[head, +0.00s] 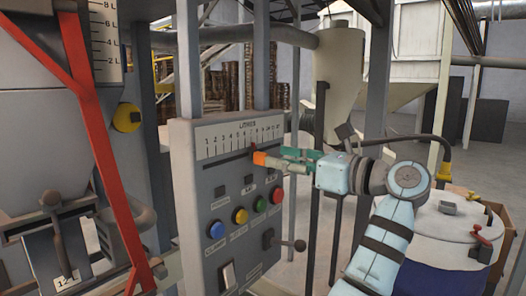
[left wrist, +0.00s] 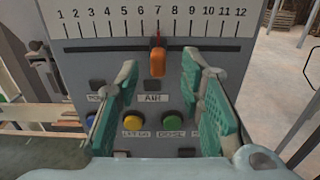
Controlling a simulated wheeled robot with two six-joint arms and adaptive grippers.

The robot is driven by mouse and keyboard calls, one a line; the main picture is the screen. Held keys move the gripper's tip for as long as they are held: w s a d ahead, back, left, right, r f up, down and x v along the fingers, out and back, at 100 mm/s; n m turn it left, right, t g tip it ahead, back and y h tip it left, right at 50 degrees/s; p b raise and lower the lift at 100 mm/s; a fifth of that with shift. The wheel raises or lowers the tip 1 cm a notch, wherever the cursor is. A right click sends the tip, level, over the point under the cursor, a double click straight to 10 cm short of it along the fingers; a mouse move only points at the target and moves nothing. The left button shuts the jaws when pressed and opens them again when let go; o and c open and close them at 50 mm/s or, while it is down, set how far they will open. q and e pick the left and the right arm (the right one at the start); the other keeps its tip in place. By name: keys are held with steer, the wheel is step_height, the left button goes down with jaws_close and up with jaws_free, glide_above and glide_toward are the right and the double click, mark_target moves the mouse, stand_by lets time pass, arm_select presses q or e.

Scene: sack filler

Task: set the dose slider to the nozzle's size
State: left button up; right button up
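The dose slider has an orange knob (head: 259,158) on a horizontal slot below a numbered scale (head: 238,133). In the left wrist view the knob (left wrist: 157,62) and its red pointer stand at 7 on the scale (left wrist: 150,25), which runs 1 to 12. My left gripper (head: 285,161) is in front of the panel. In the left wrist view its green-padded fingers (left wrist: 161,72) are apart, one on each side of the knob, with gaps to it. A label (head: 68,281) at the lower left under the filler seems to read 12 L; the nozzle itself is unclear. My right gripper is not in view.
Blue, yellow, green and red buttons (head: 240,215) sit on the panel (head: 205,180) below the slot, with a lever (head: 290,244) lower right. A red bar (head: 95,130) slants down at left. A white-lidded drum (head: 440,225) stands at right.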

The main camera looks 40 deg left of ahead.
mark_target(264, 153)
arm_select(q)
steer(key=a, duration=0.5)
steer(key=shift+s, duration=0.2)
steer(key=shift+a, duration=0.35)
steer(key=shift+w, duration=0.1)
jaws_close()
